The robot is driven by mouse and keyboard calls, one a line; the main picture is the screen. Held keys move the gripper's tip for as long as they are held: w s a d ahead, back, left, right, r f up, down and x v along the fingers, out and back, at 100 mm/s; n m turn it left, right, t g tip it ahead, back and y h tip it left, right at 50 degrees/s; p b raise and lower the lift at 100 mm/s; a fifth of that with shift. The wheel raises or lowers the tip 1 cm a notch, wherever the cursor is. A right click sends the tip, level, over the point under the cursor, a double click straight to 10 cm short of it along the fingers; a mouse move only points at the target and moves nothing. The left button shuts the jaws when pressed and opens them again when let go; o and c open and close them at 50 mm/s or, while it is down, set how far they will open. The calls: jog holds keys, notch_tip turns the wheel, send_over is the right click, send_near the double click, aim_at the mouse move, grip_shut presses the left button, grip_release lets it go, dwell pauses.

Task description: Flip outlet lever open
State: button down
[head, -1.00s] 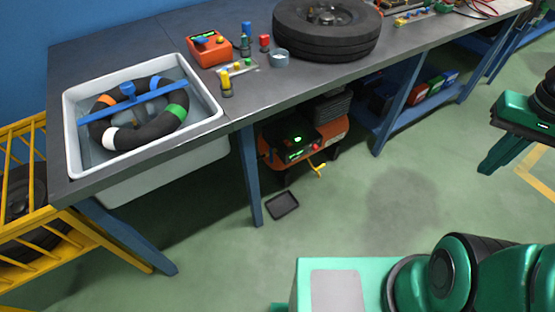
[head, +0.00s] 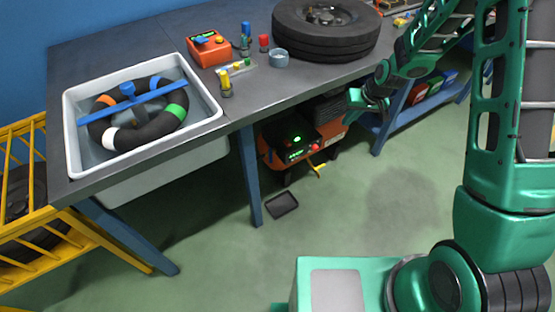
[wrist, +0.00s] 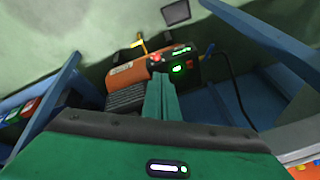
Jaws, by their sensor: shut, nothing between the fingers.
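An orange compressor (head: 329,135) with a black panel and green displays stands on the floor under the bench. A small yellow outlet lever (head: 318,170) sticks out low at its front. In the wrist view, the compressor (wrist: 128,72) lies ahead, and the yellow lever (wrist: 140,42) is on its far side beside a red knob. My gripper (head: 353,102) is at the bench's front edge, to the right of the compressor and above it. In the wrist view my gripper (wrist: 160,82) is shut and empty, with its fingers together. It is apart from the lever.
The bench (head: 260,105) overhangs the compressor, with a blue leg (head: 250,175) to its left. On the bench are a tub (head: 215,112) holding an inner tube, small tools and a tire (head: 325,45). A black tray (head: 282,205) lies on the floor. Open floor lies in front.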

jog(key=w+a+f+y, duration=0.2)
jog(key=w+a+f, duration=0.1)
jog(key=a+f, duration=0.65)
jog(key=n+y, duration=0.1)
jog(key=y, duration=0.1)
send_near(271, 156)
jog(key=s+d+r, duration=0.2)
jog(key=s+d, duration=0.1)
jog(key=x, duration=1)
jog(key=shift+w+d+f+t, duration=0.15)
jog(key=shift+w+d+t, duration=0.1)
jog(key=shift+d+t, duration=0.15)
